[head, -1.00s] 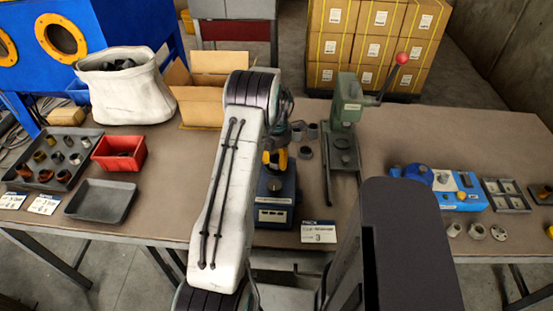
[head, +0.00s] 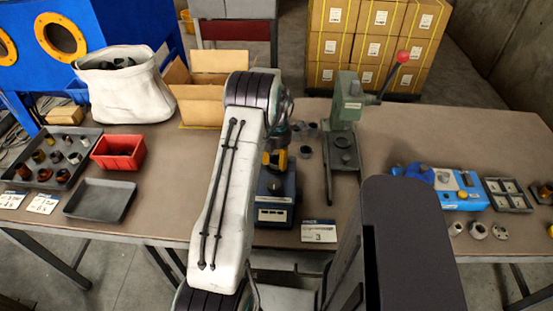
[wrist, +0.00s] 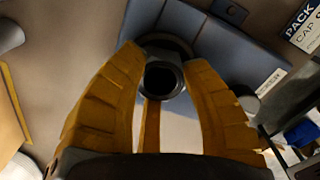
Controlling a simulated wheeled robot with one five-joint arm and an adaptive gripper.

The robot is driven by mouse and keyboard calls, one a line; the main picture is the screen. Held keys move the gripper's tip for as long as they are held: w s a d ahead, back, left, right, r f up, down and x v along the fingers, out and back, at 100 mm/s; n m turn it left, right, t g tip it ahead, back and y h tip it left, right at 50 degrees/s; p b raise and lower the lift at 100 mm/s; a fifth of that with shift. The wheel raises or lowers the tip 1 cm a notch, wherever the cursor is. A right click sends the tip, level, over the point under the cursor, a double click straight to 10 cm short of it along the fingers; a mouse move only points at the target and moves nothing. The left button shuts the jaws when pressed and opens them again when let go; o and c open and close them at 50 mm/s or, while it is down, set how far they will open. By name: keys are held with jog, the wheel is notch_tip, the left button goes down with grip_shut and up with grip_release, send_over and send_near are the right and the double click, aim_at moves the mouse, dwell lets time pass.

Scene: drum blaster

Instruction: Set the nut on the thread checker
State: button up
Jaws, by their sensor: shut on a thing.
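A dark blue bench unit (head: 274,212), apparently the thread checker, stands at the front middle of the table. It shows as a blue-grey block (wrist: 225,55) in the wrist view, with a dark round part just behind the nut. In the head view my gripper (head: 275,161) is over the back of this unit, partly hidden by my arm. I cannot tell whether the nut touches the unit.
A green lever press (head: 346,130) stands right of the unit, and a printed card (head: 318,232) lies at its front right. A red bin (head: 118,152), an empty grey tray (head: 100,200) and a parts tray (head: 85,142) are at left. A light blue device (head: 460,188) is at right.

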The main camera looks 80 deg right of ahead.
jog(key=shift+f, duration=0.25)
jog(key=o, duration=0.9)
jog(key=shift+c, duration=0.2)
notch_tip(320, 180, up, 11)
jog(key=p, duration=0.6)
dwell(0.7)
